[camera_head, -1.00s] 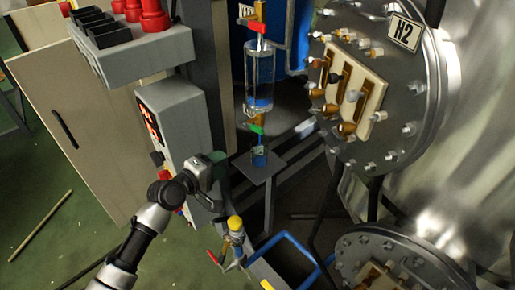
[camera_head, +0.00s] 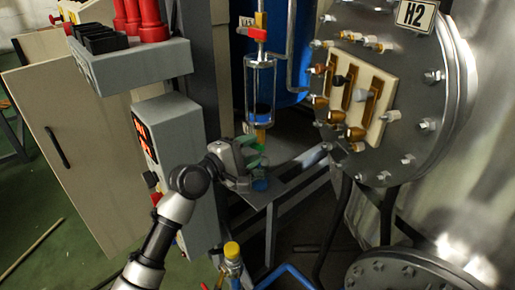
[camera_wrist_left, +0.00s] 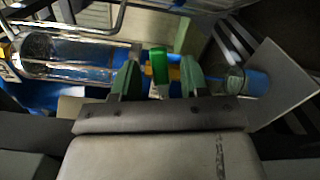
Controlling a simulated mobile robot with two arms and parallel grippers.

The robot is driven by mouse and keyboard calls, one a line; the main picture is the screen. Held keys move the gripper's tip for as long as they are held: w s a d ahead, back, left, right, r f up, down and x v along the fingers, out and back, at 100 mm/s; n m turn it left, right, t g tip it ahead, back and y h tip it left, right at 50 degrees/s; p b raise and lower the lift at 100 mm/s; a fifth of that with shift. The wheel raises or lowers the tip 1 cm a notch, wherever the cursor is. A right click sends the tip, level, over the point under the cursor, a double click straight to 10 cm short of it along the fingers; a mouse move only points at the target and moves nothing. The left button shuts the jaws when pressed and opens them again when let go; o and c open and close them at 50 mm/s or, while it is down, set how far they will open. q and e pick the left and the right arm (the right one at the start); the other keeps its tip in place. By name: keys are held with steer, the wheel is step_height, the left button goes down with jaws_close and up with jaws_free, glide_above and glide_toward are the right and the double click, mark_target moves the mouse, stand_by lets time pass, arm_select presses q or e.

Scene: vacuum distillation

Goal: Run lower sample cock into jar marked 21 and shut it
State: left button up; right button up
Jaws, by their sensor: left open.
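The lower sample cock has a green lever (camera_wrist_left: 159,65) and sits under a clear glass sample cylinder (camera_head: 260,85). A small jar holding blue liquid (camera_head: 260,184) stands below the cock on a grey plate (camera_head: 285,190); I cannot read its mark. The jar also shows in the left wrist view (camera_wrist_left: 256,83). My left gripper (camera_head: 250,158) is at the cock, just above the jar. In the left wrist view its green fingertips (camera_wrist_left: 159,80) are apart, with the green lever between them; contact is not clear. The fingers partly hide the cock in the head view. My right gripper is not in view.
A red-handled valve (camera_head: 256,34) sits above the glass cylinder. A large flanged vessel marked H2 (camera_head: 415,14) stands close on the right. A grey control box (camera_head: 170,140) is left of the cock. A yellow-capped fitting (camera_head: 231,250) is below.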

arm_select(q)
steer(key=shift+x, duration=1.25)
jaws_close()
